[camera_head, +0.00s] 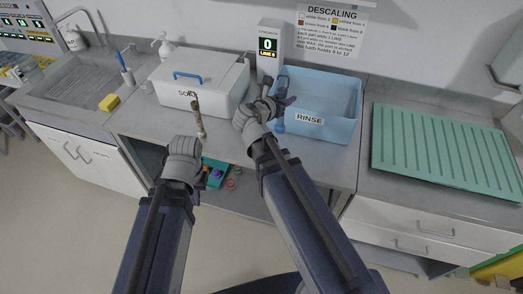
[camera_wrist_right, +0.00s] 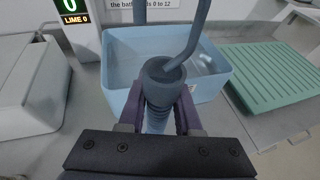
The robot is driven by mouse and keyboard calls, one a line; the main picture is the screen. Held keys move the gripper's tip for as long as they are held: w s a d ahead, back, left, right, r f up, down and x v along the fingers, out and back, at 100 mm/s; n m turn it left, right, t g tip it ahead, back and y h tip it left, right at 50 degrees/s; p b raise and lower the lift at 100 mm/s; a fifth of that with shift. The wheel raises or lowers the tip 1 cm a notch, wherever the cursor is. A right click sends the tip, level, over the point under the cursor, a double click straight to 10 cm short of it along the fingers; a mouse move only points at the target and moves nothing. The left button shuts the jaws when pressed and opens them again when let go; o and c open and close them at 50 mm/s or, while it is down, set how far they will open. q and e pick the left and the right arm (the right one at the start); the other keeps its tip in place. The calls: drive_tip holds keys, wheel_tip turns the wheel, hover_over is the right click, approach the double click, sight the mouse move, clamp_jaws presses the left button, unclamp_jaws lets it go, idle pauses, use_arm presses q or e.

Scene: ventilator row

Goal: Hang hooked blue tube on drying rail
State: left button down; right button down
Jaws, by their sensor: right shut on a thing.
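The hooked blue tube (camera_wrist_right: 163,90) is between the purple fingers of my right gripper (camera_wrist_right: 160,118) in the right wrist view. Its wide collar faces up and a thinner bent part rises from it, running out of the top of the picture. In the head view my right gripper (camera_head: 266,104) is at the left front side of the rinse tub, with a blue end of the tube (camera_head: 280,125) showing below it. My left gripper (camera_head: 185,148) is over the counter's front edge; its fingertips are hidden. I cannot make out a drying rail in either view.
The blue rinse tub (camera_head: 345,97) stands beside a lidded white soak box (camera_head: 222,92) and a lime display (camera_head: 268,45). A brownish upright thing (camera_head: 198,118) is near my left gripper. A green ribbed drainer (camera_head: 440,147) lies empty at right; a sink (camera_head: 85,88) is left.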

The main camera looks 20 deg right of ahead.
drive_tip(key=w+a+f+m+g+h+b, duration=0.1)
drive_tip(key=w+a+f+b, duration=0.15)
drive_tip(key=w+a, duration=0.4)
wheel_tip(320, 180, down, 10)
drive_tip(key=b, duration=0.9)
drive_tip(key=shift+s+a+f+b, duration=0.15)
drive_tip(key=shift+s+a+b, duration=0.15)
drive_tip(key=shift+s+a, duration=0.1)
drive_tip(key=shift+f, duration=0.15)
drive_tip(key=c, duration=0.6)
unclamp_jaws()
